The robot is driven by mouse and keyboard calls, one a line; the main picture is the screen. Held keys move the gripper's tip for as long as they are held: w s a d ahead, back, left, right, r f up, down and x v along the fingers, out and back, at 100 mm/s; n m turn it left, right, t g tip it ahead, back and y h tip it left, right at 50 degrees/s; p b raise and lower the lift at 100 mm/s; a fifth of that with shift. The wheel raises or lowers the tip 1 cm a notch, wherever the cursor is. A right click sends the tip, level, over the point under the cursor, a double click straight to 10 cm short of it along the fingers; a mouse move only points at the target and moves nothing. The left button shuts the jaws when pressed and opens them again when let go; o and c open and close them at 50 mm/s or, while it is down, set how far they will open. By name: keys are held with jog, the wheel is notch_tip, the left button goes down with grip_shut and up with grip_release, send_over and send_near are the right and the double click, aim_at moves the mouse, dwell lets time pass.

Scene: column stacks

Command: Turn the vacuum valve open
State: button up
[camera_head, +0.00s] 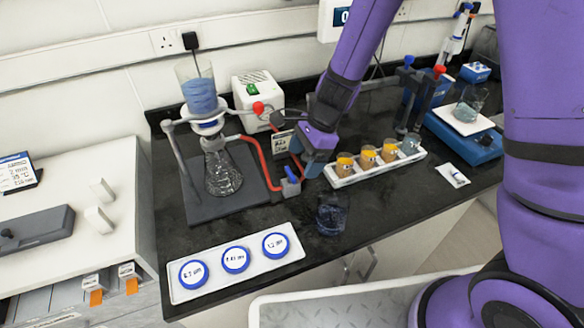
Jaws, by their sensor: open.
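My gripper (306,174) points down, open, just right of and above the valve. I cannot tell whether a fingertip touches the lever. The arm hides part of the bench behind the gripper.
A rack of small amber-filled cups (376,163) stands close right of my gripper. A dark glass beaker (331,215) is in front of it. A white tray with labelled round dishes (236,262) lies at the front left. The filter stand (190,215) is left of the valve.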

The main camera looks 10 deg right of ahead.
aim_at(290, 173)
jog(key=a+f, duration=0.1)
jog(key=a, duration=0.1)
jog(key=shift+s+a+f, duration=0.45)
jog(key=shift+a+f, duration=0.15)
jog(key=shift+f, duration=0.3)
jog(key=shift+c, duration=0.2)
jog(key=c, duration=0.9)
